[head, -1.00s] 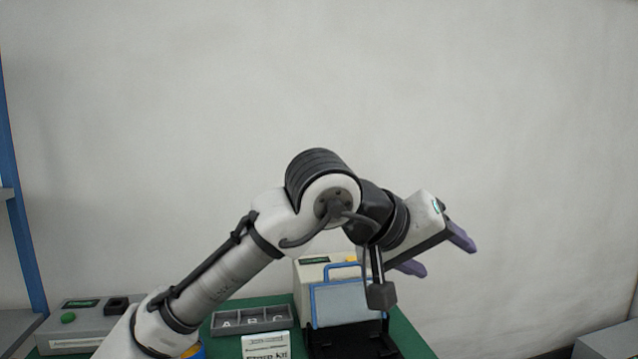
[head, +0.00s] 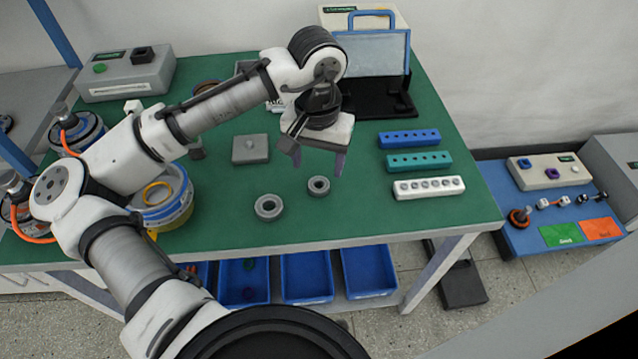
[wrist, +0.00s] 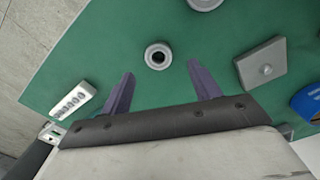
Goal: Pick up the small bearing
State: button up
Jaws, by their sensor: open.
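The small bearing (head: 318,185) is a grey ring lying flat on the green table, right of a larger grey bearing (head: 269,207). In the wrist view the small bearing (wrist: 158,56) lies beyond the fingertips, roughly between their lines, and the larger bearing (wrist: 205,3) is cut off at the top edge. My gripper (head: 318,163) points down above the table, just behind the small bearing in the head view. Its two purple fingers are spread wide and empty; they also show in the wrist view (wrist: 160,80).
A grey block with a knob (head: 250,149) lies left of the gripper. Blue (head: 409,138), teal (head: 418,161) and white (head: 429,187) hole strips lie to the right. A black stand (head: 380,103) is behind. Blue-yellow round containers (head: 163,197) stand at left. The table's front middle is clear.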

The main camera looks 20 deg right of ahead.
aim_at(318, 180)
jog(key=f, duration=0.5)
jog(key=shift+s+f+p, duration=0.2)
jog(key=shift+f+p, duration=0.1)
jog(key=shift+f, duration=0.05)
jog(key=c, duration=1.2)
